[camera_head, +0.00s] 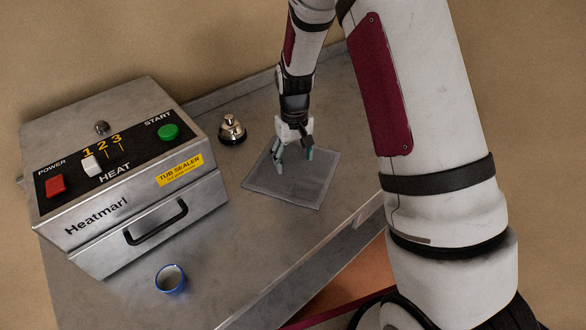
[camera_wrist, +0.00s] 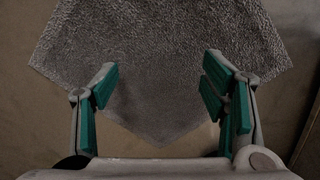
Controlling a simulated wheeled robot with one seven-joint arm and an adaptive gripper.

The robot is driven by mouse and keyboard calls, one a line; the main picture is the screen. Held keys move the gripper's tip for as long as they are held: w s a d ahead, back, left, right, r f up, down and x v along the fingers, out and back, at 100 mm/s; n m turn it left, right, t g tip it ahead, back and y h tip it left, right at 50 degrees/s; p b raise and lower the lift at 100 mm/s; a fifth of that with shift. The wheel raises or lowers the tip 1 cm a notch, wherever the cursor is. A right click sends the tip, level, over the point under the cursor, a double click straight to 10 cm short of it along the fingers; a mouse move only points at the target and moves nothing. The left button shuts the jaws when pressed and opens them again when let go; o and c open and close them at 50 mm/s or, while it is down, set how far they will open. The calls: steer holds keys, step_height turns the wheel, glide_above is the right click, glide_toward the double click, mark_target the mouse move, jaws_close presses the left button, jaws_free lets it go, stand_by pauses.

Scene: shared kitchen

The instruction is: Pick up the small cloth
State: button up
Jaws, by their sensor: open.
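The small cloth (camera_head: 292,188) is a grey square lying flat on the metal counter, right of the sealer machine. In the wrist view the cloth (camera_wrist: 165,65) fills the upper middle, with one corner pointing down between the fingers. My gripper (camera_head: 293,166) is over the back part of the cloth, pointing down. In the wrist view my gripper (camera_wrist: 160,88) is open, with green-padded fingers wide apart and nothing held between them. I cannot tell whether the fingertips touch the cloth.
A Heatmarl tub sealer (camera_head: 125,180) with a front handle stands on the left of the metal counter (camera_head: 225,265). A service bell (camera_head: 232,130) stands behind and left of the cloth. A small blue cup (camera_head: 171,279) is near the front. The counter's front edge runs close to the cloth's right side.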

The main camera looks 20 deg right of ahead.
steer(key=shift+f, duration=0.8)
steer(key=shift+f, duration=0.2)
steer(key=shift+s+f, duration=0.1)
steer(key=shift+s, duration=0.05)
jaws_close()
step_height(320, 180, up, 12)
steer(key=p, duration=0.2)
steer(key=shift+p, duration=0.4)
step_height(320, 180, up, 9)
steer(key=p, duration=0.1)
stand_by(0.3)
